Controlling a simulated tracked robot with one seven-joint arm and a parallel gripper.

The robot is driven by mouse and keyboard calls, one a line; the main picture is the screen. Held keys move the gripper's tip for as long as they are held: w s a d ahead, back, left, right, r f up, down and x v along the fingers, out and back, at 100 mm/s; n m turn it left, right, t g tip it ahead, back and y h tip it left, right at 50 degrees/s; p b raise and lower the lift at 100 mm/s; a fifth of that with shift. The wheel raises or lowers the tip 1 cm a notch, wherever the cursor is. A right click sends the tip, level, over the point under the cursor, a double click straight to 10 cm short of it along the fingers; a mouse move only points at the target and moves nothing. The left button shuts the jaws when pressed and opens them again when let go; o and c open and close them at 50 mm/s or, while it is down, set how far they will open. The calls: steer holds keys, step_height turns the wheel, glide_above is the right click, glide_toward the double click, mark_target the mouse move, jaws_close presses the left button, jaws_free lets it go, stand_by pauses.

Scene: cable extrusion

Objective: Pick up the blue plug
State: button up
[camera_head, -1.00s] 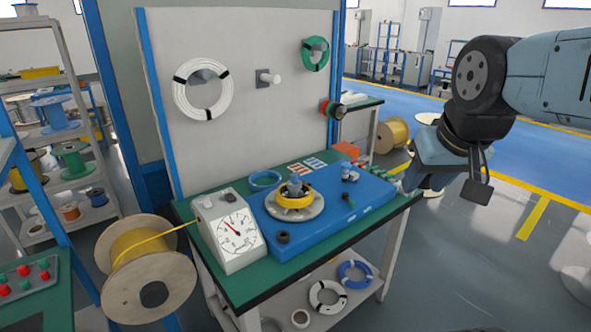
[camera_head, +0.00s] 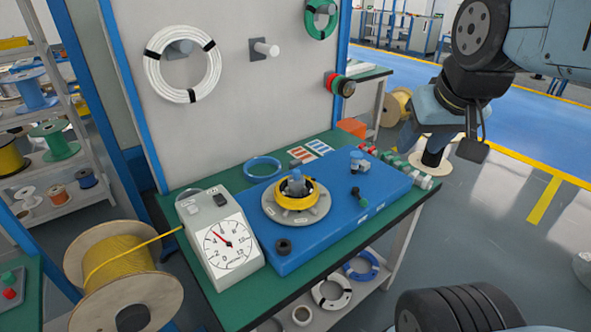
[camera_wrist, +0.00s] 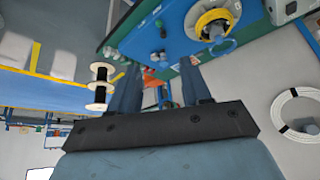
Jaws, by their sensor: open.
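A small grey-blue piece (camera_head: 357,157) stands upright on the right rear of the blue base unit (camera_head: 345,215); it may be the blue plug, but it is too small to be sure. A row of small red, green and white plugs (camera_head: 410,170) lies along the table's right edge, and I make out no clear blue one there. My gripper (camera_wrist: 160,65) is open and empty, its two fingers apart in the wrist view. In the head view it hangs to the right of the table, clear of everything, partly hidden by the arm.
A yellow coil (camera_head: 312,194) sits on a round disc around a grey-blue post. A dial gauge (camera_head: 226,245) stands left of the base unit on the green table (camera_head: 330,245). A white panel (camera_head: 225,110) with hung coils rises behind. Floor is open to the right.

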steer(key=shift+o, duration=0.2)
steer(key=w+a+f+n, duration=0.1)
steer(key=w+a, duration=0.2)
steer(key=w, duration=0.3)
steer(key=w+a+f+n+y, duration=0.1)
steer(key=w+a+f, duration=0.1)
steer(key=w+a, duration=0.2)
steer(key=shift+w+g, duration=0.3)
steer(key=shift+w, duration=0.6)
steer(key=n, duration=0.2)
glide_above(297, 171)
steer(key=s, duration=0.2)
steer(key=shift+g, duration=0.4)
step_height(297, 171, down, 15)
steer(key=shift+r, duration=0.1)
steer(key=shift+d+x, duration=0.15)
steer(key=shift+x, duration=0.9)
steer(key=shift+d+x, duration=0.2)
steer(key=shift+x, duration=1.7)
steer(key=shift+a, duration=0.1)
jaws_close()
